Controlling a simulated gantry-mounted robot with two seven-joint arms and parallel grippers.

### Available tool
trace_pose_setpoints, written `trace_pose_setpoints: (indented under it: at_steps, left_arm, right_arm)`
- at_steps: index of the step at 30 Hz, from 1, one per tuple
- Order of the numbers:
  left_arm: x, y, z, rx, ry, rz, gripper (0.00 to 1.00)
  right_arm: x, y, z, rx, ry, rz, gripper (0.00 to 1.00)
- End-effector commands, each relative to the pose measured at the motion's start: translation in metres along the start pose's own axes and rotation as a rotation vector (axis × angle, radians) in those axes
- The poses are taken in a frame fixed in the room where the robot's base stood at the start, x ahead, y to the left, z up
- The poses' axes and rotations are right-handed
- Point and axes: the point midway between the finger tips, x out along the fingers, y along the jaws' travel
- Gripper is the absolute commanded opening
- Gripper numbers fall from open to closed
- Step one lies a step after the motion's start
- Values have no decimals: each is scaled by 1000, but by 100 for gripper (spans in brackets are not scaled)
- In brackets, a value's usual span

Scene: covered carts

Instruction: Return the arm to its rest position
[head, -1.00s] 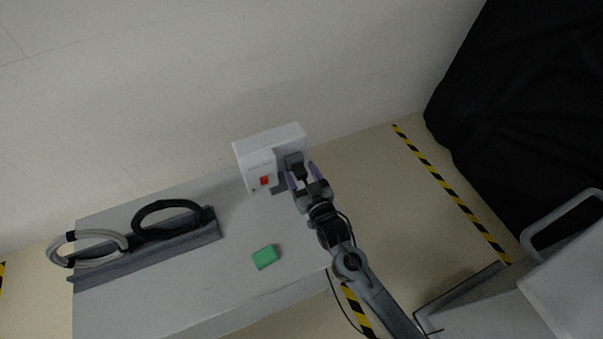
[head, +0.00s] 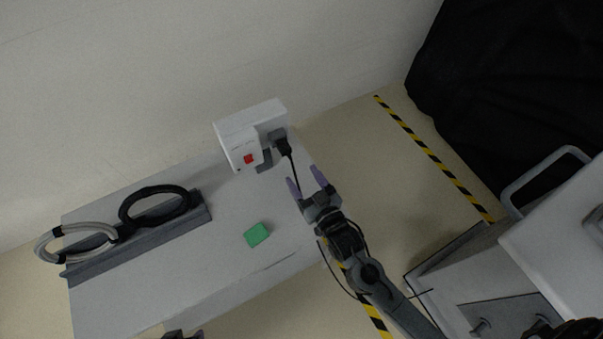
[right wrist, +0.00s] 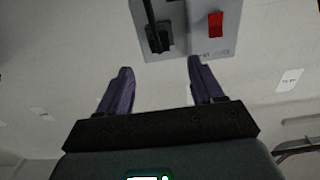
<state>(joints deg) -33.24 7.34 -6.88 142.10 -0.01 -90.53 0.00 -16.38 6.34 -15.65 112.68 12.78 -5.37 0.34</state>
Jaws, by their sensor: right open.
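My right gripper (head: 305,179) is open and empty, its purple fingers apart, below and right of the white box (head: 235,138) with a red switch (head: 248,159). A black plug (head: 283,147) sits at the box's grey socket face, and its cord runs down past the gripper. In the right wrist view, the plug (right wrist: 158,40) and red switch (right wrist: 215,24) lie beyond the open fingers (right wrist: 160,66), not touching them. A dark, purple-edged tip at the bottom edge looks like my left gripper (head: 184,335); it is mostly cut off.
The grey table (head: 150,280) carries a green block (head: 257,235) and a dark rail (head: 150,240) with a grey coil (head: 75,232) and a black coil (head: 152,190). A grey cart (head: 470,262) stands at right. A black cover (head: 500,90) hangs at upper right.

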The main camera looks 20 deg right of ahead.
Motion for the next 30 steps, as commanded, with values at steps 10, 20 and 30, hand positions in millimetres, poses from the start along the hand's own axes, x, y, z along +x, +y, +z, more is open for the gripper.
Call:
trace_pose_setpoints:
  at_steps: [10, 20, 30]
  left_arm:
    - [0, 2, 0, -7, 1, 6, 43]
    - [0, 3, -1, -13, 2, 10, 43]
    - [0, 1, 0, -6, 1, 5, 43]
  right_arm:
    - [-4, 0, 6, 0, -11, 0, 66]
    - [-64, 16, 31, 12, -243, 5, 66]
    - [-156, 24, 53, -35, -841, -44, 66]
